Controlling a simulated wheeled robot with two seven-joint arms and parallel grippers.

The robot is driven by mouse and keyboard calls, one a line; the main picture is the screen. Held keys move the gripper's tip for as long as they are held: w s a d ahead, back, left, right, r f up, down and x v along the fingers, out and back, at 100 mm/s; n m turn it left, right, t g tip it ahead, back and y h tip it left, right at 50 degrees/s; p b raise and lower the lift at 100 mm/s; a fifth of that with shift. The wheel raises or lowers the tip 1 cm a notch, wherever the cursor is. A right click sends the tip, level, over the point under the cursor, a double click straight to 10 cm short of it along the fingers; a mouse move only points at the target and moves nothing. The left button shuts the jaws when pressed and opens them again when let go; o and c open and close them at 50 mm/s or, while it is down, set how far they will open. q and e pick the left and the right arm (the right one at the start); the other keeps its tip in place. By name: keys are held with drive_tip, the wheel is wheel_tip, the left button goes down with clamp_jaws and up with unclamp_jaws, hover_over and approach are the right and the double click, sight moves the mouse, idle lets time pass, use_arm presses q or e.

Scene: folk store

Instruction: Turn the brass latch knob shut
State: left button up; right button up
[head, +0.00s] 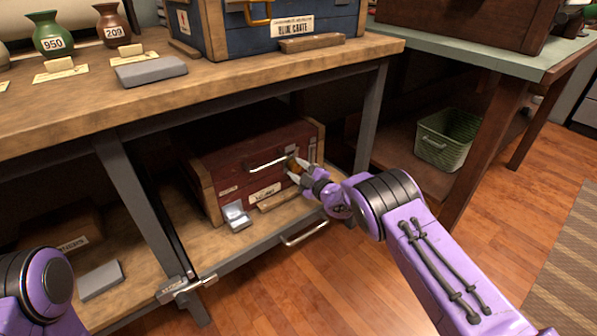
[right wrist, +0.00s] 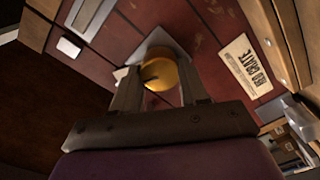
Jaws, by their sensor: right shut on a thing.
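The brass latch knob (right wrist: 160,72) is on the front of the red crate, and a dark slot or mark shows on its face. The red crate (head: 232,177) sits on the lower shelf under the wooden table. My right gripper (head: 295,172) reaches the crate's front right of its metal handle. In the right wrist view its two fingers (right wrist: 158,88) stand on either side of the knob, shut on it. The fingers and wrist hide part of the knob in the head view. My left arm shows at the lower left, but its gripper is out of view.
A table leg (head: 371,117) rises right of the crate. A blue crate (head: 280,45) and numbered vases stand on the table above. A green basket (head: 446,140) is at the right.

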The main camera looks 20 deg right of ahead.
drive_tip(key=n+b, duration=0.1)
drive_tip(key=n, duration=0.2)
drive_tip(key=shift+f+n, duration=0.15)
drive_tip(key=shift+n, duration=0.25)
use_arm(q)
drive_tip(key=shift+s+d+f, duration=0.1)
drive_tip(key=shift+s+f, duration=0.1)
drive_tip(key=shift+f, duration=0.65)
use_arm(e)
drive_tip(key=shift+n, duration=0.5)
use_arm(q)
drive_tip(key=shift+s+f+m+b, duration=0.1)
drive_tip(key=shift+m+b, duration=0.2)
use_arm(e)
drive_tip(key=shift+n, duration=0.3)
drive_tip(key=o, duration=1.1)
drive_tip(key=shift+c, duration=0.2)
